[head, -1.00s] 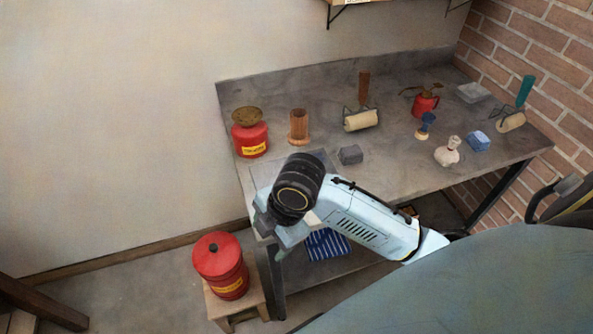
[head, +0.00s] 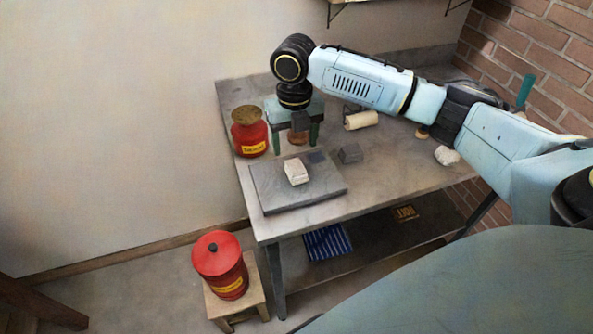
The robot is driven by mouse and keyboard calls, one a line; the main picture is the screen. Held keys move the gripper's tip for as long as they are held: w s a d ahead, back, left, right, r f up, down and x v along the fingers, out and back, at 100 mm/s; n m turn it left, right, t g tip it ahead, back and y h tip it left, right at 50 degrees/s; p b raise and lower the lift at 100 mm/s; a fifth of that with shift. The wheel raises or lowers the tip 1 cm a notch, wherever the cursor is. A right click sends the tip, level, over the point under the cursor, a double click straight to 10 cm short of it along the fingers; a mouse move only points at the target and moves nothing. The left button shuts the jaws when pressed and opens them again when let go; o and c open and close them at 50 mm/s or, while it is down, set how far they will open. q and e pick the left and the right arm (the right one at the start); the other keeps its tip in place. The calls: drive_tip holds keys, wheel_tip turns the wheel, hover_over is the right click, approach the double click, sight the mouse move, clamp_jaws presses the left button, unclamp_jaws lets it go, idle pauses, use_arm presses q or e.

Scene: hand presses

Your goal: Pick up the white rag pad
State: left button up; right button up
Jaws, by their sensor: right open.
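The white rag pad (head: 296,172) is a small, pale, crumpled block. It lies on the grey slab (head: 325,188) at the front left of the workbench. My right gripper (head: 294,137) points down with its fingers apart, behind the pad in the picture and apart from it. A brown wooden cylinder shows partly between and behind the fingers; I cannot tell if they touch it. My left gripper is out of view.
A red can (head: 250,137) stands just left of the gripper. A dark grey block (head: 350,153), a cream roller (head: 361,120) and a white tied bundle (head: 447,156) lie to the right. A lidded red canister (head: 220,262) stands on a stool below.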

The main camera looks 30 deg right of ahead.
sight(297, 167)
wheel_tip(297, 167, down, 4)
drive_tip(key=shift+r, duration=0.15)
drive_tip(key=shift+s+d+f+b, duration=0.1)
drive_tip(key=shift+s+f+b, duration=0.1)
drive_tip(key=shift+f, duration=1.15)
drive_tip(key=shift+s+d+f+b, duration=0.1)
drive_tip(key=shift+f+b, duration=0.05)
drive_tip(key=shift+f, duration=1.2)
drive_tip(key=shift+c, duration=0.2)
drive_tip(key=c, duration=1.1)
wheel_tip(297, 167, up, 10)
drive_tip(key=shift+w+r+p, duration=0.1)
drive_tip(key=shift+p, duration=0.45)
